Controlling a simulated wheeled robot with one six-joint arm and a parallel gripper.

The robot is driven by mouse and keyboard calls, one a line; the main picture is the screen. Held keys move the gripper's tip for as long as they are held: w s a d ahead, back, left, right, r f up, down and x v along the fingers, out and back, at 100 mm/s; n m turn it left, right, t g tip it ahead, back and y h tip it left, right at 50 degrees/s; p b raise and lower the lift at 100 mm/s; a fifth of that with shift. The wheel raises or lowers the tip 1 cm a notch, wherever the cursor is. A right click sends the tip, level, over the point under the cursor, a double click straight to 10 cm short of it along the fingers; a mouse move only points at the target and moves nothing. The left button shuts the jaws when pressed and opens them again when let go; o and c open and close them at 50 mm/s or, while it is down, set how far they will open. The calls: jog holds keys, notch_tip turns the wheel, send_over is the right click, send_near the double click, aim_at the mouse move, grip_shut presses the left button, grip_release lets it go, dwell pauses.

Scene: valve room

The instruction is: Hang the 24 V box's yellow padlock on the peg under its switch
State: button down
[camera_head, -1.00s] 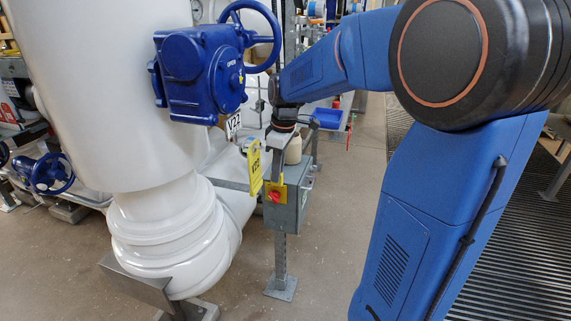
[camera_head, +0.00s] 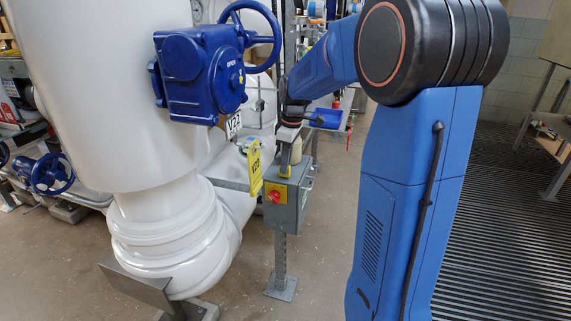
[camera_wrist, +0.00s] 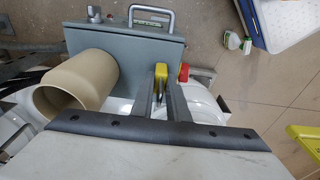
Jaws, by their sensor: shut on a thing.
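The grey 24 V box (camera_head: 298,203) is fixed on a post and has a red switch (camera_head: 273,196) on a yellow plate on its front. My gripper (camera_head: 286,165) is above the box, pointing down. It is shut on the yellow padlock (camera_head: 285,171), which sits near the box's top edge. In the wrist view, the padlock (camera_wrist: 161,71) is between the two fingers, beside the box (camera_wrist: 125,48), with the red switch (camera_wrist: 184,72) just right of it. I cannot tell whether the padlock touches the box. The peg under the switch is not visible.
A beige cylinder (camera_wrist: 78,80) is close to the gripper in the wrist view. The large white pipe (camera_head: 165,230) and blue valve gearbox (camera_head: 198,75) stand to the left. Floor in front of the post is clear.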

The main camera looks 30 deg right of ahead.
jog(key=shift+f, duration=0.2)
jog(key=c, duration=1.7)
grip_release()
jog(key=shift+r, duration=0.1)
notch_tip(320, 180, up, 17)
jog(key=s+d, duration=0.1)
jog(key=s, duration=0.1)
jog(key=s+a+f+m+t, duration=0.15)
jog(key=s+a, duration=0.25)
jog(key=s, duration=0.4)
jog(key=s+a+f+m, duration=0.2)
jog(key=s+a+m, duration=0.1)
jog(key=s, duration=0.5)
jog(key=s+a+f+m, duration=0.1)
jog(key=s+f, duration=0.2)
jog(key=s, duration=0.1)
jog(key=s+a+f+m+t, duration=0.1)
jog(key=s+f+m, duration=0.1)
jog(key=s+f, duration=0.2)
jog(key=s+a+f+m+t+h, duration=0.1)
jog(key=s+f, duration=0.3)
jog(key=s, duration=0.2)
jog(key=shift+s+a+m, duration=0.15)
jog(key=shift+a+m, duration=0.1)
jog(key=shift+a, duration=0.05)
jog(key=shift+s, duration=0.15)
jog(key=shift+c, duration=0.3)
